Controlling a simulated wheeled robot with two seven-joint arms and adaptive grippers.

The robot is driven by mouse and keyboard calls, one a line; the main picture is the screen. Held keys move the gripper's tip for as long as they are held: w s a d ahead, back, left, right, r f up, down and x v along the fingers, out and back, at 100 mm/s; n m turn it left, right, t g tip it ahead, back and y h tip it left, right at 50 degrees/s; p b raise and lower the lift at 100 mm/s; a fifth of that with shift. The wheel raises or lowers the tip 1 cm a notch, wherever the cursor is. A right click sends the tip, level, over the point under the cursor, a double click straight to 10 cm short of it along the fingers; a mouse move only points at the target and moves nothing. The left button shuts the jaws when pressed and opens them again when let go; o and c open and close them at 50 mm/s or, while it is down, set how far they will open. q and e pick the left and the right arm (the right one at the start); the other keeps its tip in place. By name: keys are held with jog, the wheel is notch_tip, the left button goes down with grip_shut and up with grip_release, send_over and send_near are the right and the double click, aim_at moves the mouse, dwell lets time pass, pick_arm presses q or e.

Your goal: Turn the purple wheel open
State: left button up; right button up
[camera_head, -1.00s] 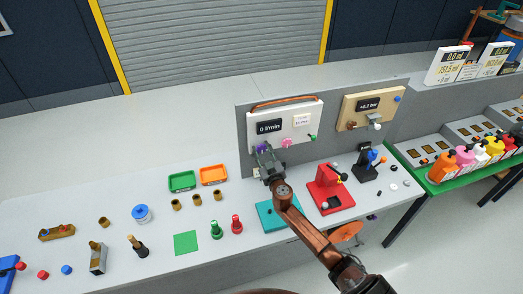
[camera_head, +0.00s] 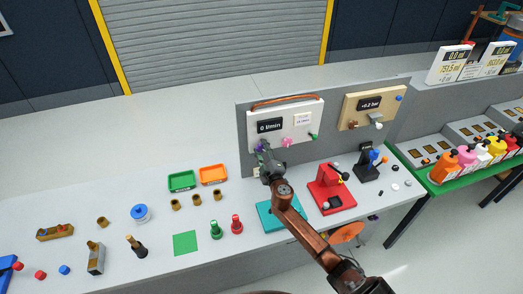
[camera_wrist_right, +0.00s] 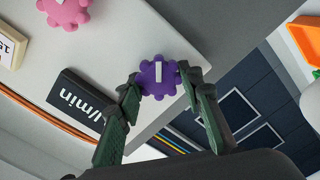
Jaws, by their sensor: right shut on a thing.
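The purple wheel (camera_wrist_right: 157,79) has a scalloped edge and a white bar mark on its face. It is mounted on the white panel (camera_head: 299,108), near the panel's lower left. In the right wrist view it sits between the two fingers of my right gripper (camera_wrist_right: 168,88), which is shut on it. In the head view my right gripper (camera_head: 266,152) covers most of the wheel, and only a bit of purple shows (camera_head: 261,147). The panel's display (camera_head: 269,126) reads 0 l/min. My left gripper is not in view.
A pink wheel (camera_head: 286,142) and a green part (camera_head: 314,136) sit to the right on the same panel. A wooden panel (camera_head: 350,99) reading +0.2 bar stands beside it. Green (camera_head: 182,181) and orange (camera_head: 213,174) trays lie at the left. A red stand (camera_head: 330,190) is at the right.

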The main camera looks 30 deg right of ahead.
jog(key=n, duration=0.4)
jog(key=shift+f+n, duration=0.15)
jog(key=shift+n, duration=0.15)
jog(key=shift+f+n, duration=0.1)
jog(key=shift+n, duration=2.4)
jog(key=o, duration=1.2)
jog(key=shift+c, duration=0.2)
jog(key=shift+s, duration=0.1)
jog(key=v, duration=1.2)
